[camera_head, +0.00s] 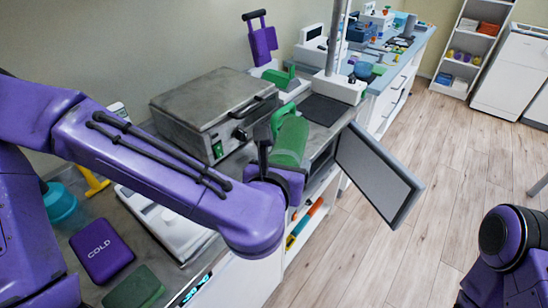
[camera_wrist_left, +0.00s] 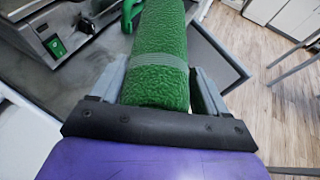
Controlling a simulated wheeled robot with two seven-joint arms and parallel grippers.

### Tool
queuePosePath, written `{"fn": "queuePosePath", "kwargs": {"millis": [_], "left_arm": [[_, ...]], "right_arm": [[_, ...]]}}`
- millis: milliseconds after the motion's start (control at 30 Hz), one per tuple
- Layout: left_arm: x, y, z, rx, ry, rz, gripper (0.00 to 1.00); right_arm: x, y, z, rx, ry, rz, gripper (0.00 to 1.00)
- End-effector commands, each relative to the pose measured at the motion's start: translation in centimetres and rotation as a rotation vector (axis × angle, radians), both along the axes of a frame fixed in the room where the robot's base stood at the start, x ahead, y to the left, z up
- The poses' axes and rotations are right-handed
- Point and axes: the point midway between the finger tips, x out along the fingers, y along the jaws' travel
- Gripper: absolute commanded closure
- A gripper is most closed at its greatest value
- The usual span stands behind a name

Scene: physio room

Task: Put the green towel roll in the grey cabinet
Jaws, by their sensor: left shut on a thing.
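The green towel roll (camera_head: 291,141) is in my left gripper (camera_head: 277,150), above the front edge of the counter. In the left wrist view the roll (camera_wrist_left: 160,55) lies between the two fingers of the left gripper (camera_wrist_left: 165,85), with a paler band around it. The grey cabinet (camera_head: 325,150) is under the counter top, with its dark grey door (camera_head: 378,177) swung open over the floor. The roll and my left arm hide part of the cabinet opening. My right arm shows at the lower right, but its gripper is out of view.
A metal box appliance (camera_head: 212,98) stands on the counter behind the roll. A purple COLD pack (camera_head: 102,250), a teal bowl (camera_head: 60,203) and a white scale (camera_head: 172,228) are near my left arm. A shelf below holds coloured rolls (camera_head: 305,223). The wooden floor right of the door is clear.

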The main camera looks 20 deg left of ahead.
Motion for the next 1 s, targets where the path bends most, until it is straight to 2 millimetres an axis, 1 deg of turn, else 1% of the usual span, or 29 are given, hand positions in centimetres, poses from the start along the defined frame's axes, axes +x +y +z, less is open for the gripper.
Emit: {"fn": "queuePosePath", "kwargs": {"millis": [33, 67, 100, 133, 233, 300, 400, 600, 700, 767, 833, 1000], "left_arm": [[1.0, 0.7, 1.1, 0.003, 0.010, 0.004, 0.63], [1.8, 1.2, 0.6, 0.004, 0.010, 0.005, 0.63], [2.9, 1.8, -0.6, 0.003, 0.008, 0.005, 0.63], [3.7, 2.3, -1.4, 0.001, 0.005, 0.007, 0.63], [6.3, 3.7, -2.8, 0.002, 0.004, 0.005, 0.63], [7.4, 4.2, -4.8, 0.005, 0.006, 0.002, 0.63], [8.8, 4.9, -6.6, 0.005, 0.003, 0.001, 0.63], [10.4, 5.8, -8.8, 0.003, 0.001, 0.001, 0.63], [10.5, 5.8, -10.9, 0.005, 0.004, -0.001, 0.63], [10.4, 5.8, -11.6, 0.004, 0.001, -0.001, 0.63], [10.5, 5.8, -12.0, 0.002, 0.000, -0.001, 0.63], [10.5, 5.8, -11.9, 0.001, -0.001, 0.001, 0.63]], "right_arm": [[0.0, 0.0, 3.2, 0.000, -0.001, -0.001, 0.57], [0.1, 0.0, 3.9, 0.000, -0.002, 0.000, 0.57], [0.1, 0.0, 4.0, 0.000, -0.001, -0.001, 0.57], [0.1, 0.0, 3.5, 0.000, -0.002, 0.000, 0.57], [0.0, 0.0, 4.0, 0.001, 0.001, 0.000, 0.57], [0.0, 0.0, 3.9, 0.001, 0.001, 0.000, 0.57], [0.0, 0.0, 4.1, 0.000, 0.000, 0.000, 0.57], [0.0, 0.0, 4.4, 0.000, 0.000, 0.000, 0.57], [0.0, 0.0, 4.4, 0.000, 0.000, 0.000, 0.57], [0.0, 0.0, 4.4, 0.000, 0.000, 0.000, 0.57], [0.0, 0.0, 4.4, 0.000, 0.000, 0.000, 0.57], [0.0, 0.0, 4.4, 0.000, 0.000, 0.000, 0.57]]}}
